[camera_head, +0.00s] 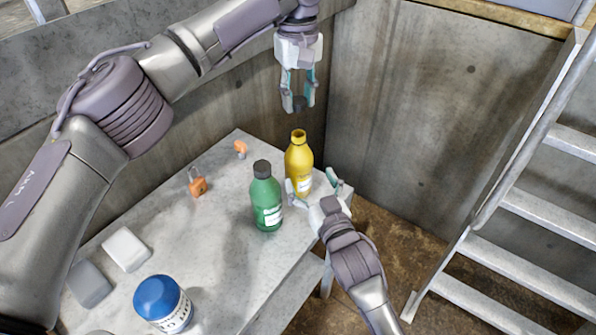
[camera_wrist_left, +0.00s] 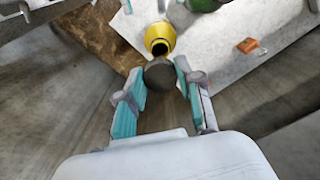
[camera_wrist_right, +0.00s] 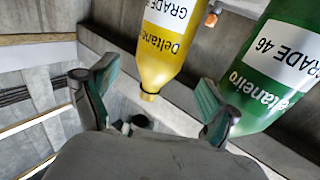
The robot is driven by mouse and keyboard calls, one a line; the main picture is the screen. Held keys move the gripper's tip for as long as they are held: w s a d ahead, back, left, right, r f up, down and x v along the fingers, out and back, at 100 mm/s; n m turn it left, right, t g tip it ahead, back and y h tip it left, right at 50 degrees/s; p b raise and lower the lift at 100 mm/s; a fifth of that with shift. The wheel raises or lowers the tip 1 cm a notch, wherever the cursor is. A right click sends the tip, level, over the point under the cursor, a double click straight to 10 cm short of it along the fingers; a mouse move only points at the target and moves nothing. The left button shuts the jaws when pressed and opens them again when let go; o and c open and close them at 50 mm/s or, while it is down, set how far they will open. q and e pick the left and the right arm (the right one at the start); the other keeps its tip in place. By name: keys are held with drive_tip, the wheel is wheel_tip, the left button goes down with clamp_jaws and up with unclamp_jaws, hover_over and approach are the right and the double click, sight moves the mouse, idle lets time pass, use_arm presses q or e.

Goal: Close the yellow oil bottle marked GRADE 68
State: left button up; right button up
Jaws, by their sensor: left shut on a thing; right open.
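The yellow oil bottle (camera_head: 299,165) stands upright near the table's far right corner, its mouth uncapped. The left wrist view shows its open neck (camera_wrist_left: 160,44), and the right wrist view shows its GRADE label (camera_wrist_right: 168,50), number cut off. My left gripper (camera_head: 299,101) is shut on a dark round cap (camera_wrist_left: 161,74). It holds the cap above the bottle's mouth, with a gap between them. My right gripper (camera_head: 313,186) is open, its fingers low at the near side of the yellow bottle. No finger clearly touches the bottle.
A capped green GRADE 46 bottle (camera_head: 266,200) stands left of the yellow one, near my right gripper. An orange padlock (camera_head: 198,186), a small orange item (camera_head: 240,148) and a blue-lidded container (camera_head: 163,303) are on the table (camera_head: 222,238). Concrete walls stand behind; metal stairs (camera_head: 530,260) are right.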

sight(295, 152)
drive_tip(key=x, duration=1)
drive_tip(key=shift+c, duration=0.3)
drive_tip(key=c, duration=1.6)
use_arm(q)
drive_tip(key=shift+s+d+f, duration=0.15)
drive_tip(key=shift+f, duration=2.25)
use_arm(e)
clamp_jaws()
